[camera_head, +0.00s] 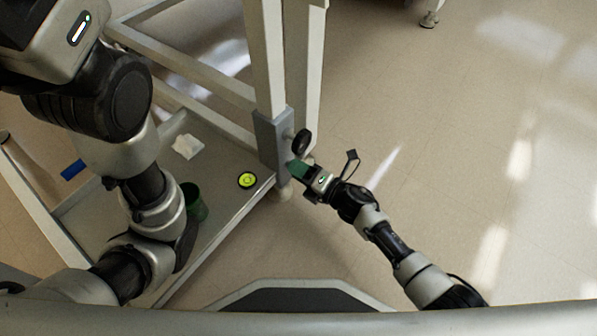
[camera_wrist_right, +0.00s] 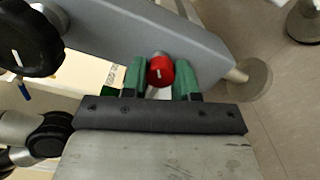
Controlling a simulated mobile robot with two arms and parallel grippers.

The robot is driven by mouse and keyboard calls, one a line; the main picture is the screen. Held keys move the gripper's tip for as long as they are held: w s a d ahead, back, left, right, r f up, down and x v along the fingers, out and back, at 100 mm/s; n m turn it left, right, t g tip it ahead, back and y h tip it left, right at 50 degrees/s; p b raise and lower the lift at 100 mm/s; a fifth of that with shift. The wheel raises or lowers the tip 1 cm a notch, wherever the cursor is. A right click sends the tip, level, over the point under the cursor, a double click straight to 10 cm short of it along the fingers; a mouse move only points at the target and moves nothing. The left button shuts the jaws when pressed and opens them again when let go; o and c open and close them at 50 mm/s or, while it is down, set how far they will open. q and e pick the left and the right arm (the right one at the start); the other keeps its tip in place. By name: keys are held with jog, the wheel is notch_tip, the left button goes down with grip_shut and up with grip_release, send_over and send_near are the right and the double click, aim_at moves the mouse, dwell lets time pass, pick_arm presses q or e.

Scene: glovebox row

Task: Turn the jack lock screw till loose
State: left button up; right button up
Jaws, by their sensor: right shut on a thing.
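The jack lock screw has a red round knob with a white mark (camera_wrist_right: 160,70), seen in the right wrist view below the grey jack housing (camera_wrist_right: 150,35). My right gripper (camera_wrist_right: 160,80) has its two green fingers shut on this red knob, one on each side. In the head view my right gripper (camera_head: 297,170) is at the grey housing (camera_head: 270,140) on the frame's leg, and it hides the red knob there. A black handwheel (camera_wrist_right: 28,40) is beside the housing; it also shows in the head view (camera_head: 302,141). My left gripper does not show.
A low grey shelf (camera_head: 225,215) left of the leg bears a round yellow-green level (camera_head: 247,180), a green cup (camera_head: 194,203) and a crumpled white cloth (camera_head: 187,146). A blue block (camera_head: 73,169) is near its left edge. The floor (camera_head: 470,150) on the right is clear.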

jog(key=shift+f+n+b, duration=0.15)
jog(key=shift+n+b, duration=1.35)
jog(key=shift+n, duration=1.3)
jog(key=shift+f+n+b, duration=0.1)
jog(key=shift+n+b, duration=1.35)
jog(key=shift+n, duration=1.35)
jog(key=o, duration=0.9)
jog(key=shift+r, duration=0.15)
jog(key=shift+d, duration=0.1)
jog(key=p+v, duration=0.4)
jog(key=v, duration=0.6)
jog(key=shift+s+d, duration=0.2)
jog(key=shift+d, duration=0.1)
